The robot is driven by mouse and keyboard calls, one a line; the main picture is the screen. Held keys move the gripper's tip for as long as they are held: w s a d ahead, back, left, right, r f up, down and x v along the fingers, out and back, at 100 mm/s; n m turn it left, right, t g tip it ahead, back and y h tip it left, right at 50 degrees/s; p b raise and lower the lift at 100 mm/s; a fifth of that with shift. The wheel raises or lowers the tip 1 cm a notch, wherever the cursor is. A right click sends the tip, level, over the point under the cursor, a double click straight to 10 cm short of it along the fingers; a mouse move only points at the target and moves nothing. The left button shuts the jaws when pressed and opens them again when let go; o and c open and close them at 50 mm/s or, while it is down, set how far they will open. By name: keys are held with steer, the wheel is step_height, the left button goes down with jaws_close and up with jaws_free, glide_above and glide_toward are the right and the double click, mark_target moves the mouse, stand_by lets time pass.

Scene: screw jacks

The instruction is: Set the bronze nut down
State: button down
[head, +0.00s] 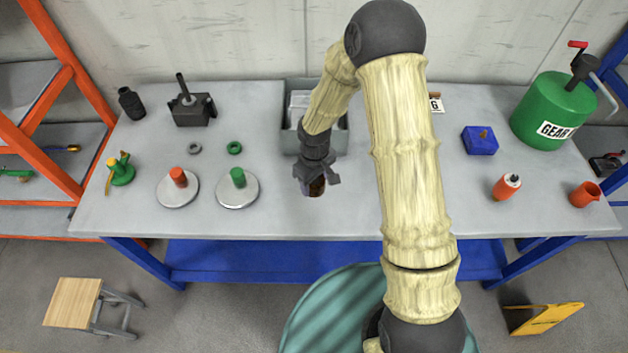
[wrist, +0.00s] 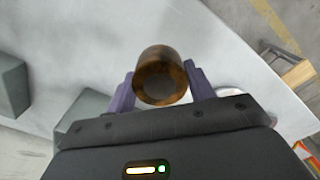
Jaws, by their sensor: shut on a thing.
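The bronze nut (wrist: 158,77) is a brown, ring-shaped piece with a dark bore, seen between my fingers in the wrist view. My gripper (wrist: 160,88) is shut on it, with one purple-grey finger on each side. In the head view my gripper (head: 316,184) is over the front middle of the grey table (head: 340,215), and the brown nut (head: 317,188) shows just under the fingers. I cannot tell whether the nut touches the table top.
A grey bin (head: 341,138) stands just behind my gripper. To the left are round plates with a red post (head: 178,178) and a green post (head: 238,178), and two small rings behind them. A blue box (head: 479,141) and orange bottle (head: 506,187) stand right.

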steer(key=d+f+m, duration=0.2)
steer(key=d+m, duration=0.1)
steer(key=d, duration=0.1)
steer(key=w+d+f+m, duration=0.1)
steer(key=d+f+m, duration=0.1)
steer(key=d, duration=0.3)
steer(key=w+d+f+m, duration=0.1)
steer(key=d+f+m, duration=0.2)
steer(key=d, duration=0.1)
steer(key=shift+d+m, duration=0.3)
steer(key=shift+d, duration=0.05)
steer(key=shift+a, duration=0.1)
